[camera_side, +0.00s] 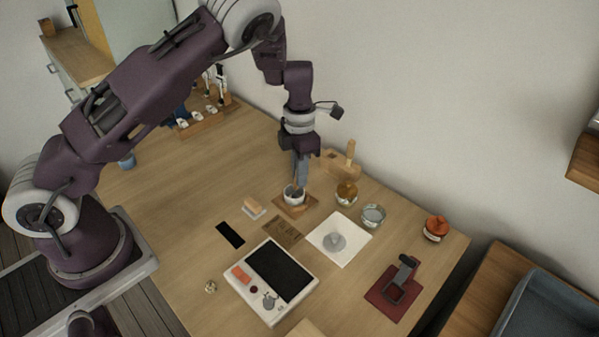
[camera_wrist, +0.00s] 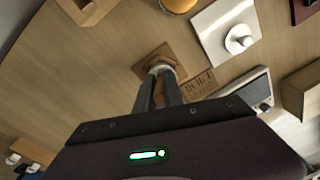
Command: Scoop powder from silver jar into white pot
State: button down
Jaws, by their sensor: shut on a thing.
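The white pot (camera_side: 294,194) stands on a small square wooden board (camera_side: 306,205) in the middle of the table. My gripper (camera_side: 300,178) points down right over the pot, with its fingertips at or inside the mouth. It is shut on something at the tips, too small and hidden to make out. In the wrist view the fingers (camera_wrist: 160,88) reach to the pot (camera_wrist: 160,68) and cover most of it. An open silvery jar (camera_side: 373,216) stands to the right of the pot, apart from the gripper. Its contents cannot be made out.
An amber jar (camera_side: 346,192) and an orange-lidded jar (camera_side: 436,228) stand nearby. A white device (camera_side: 297,304), a dark stand on a red mat (camera_side: 384,300) and a wooden block (camera_side: 341,165) surround the work. Free table lies left.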

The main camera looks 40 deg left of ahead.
jog(key=shift+w+r, duration=0.25)
jog(key=shift+r, duration=0.85)
jog(key=shift+w+r, duration=0.2)
jog(key=shift+r, duration=0.95)
jog(key=shift+r, duration=2.5)
